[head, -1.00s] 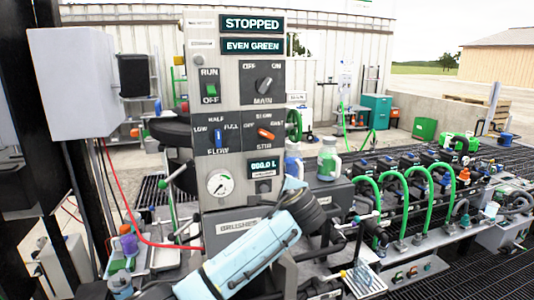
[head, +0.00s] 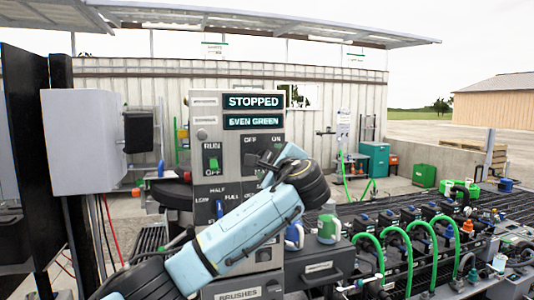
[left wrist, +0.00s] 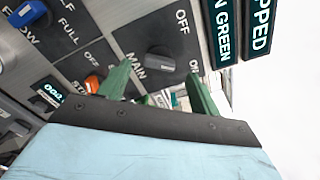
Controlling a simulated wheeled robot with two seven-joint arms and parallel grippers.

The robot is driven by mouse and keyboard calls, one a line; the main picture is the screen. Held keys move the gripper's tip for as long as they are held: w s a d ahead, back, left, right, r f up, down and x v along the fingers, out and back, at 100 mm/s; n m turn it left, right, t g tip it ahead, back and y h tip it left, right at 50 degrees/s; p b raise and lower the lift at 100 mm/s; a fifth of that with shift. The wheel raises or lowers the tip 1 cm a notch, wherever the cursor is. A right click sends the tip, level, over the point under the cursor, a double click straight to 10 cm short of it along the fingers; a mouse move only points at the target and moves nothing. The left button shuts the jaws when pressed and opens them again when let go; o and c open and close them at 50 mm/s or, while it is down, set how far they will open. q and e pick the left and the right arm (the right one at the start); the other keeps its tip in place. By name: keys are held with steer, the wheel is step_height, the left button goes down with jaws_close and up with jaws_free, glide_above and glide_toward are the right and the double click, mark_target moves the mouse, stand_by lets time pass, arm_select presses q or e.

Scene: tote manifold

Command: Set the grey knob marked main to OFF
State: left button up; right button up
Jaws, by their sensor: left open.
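The grey main knob (left wrist: 168,62) shows in the left wrist view on its dark plate, between the labels MAIN, OFF and ON. Its bar seems to lean toward the ON side. In the left wrist view the two green fingers of my left gripper (left wrist: 158,74) are open and empty. The knob lies beyond the gap between them; I cannot tell whether they touch it. My right gripper is not in view.
The orange-handled stir knob (left wrist: 93,84) and blue flow knob (left wrist: 30,14) are near on the same panel. The RUN/OFF switch (head: 213,163) is left of the gripper. Displays (head: 253,101) above read STOPPED and EVEN GREEN. Green hoses (head: 398,235) stand at the right.

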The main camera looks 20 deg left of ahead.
mark_target(266, 159)
arm_select(q)
steer(key=shift+p+x, duration=0.5)
steer(key=shift+x, duration=1.35)
steer(key=c, duration=1)
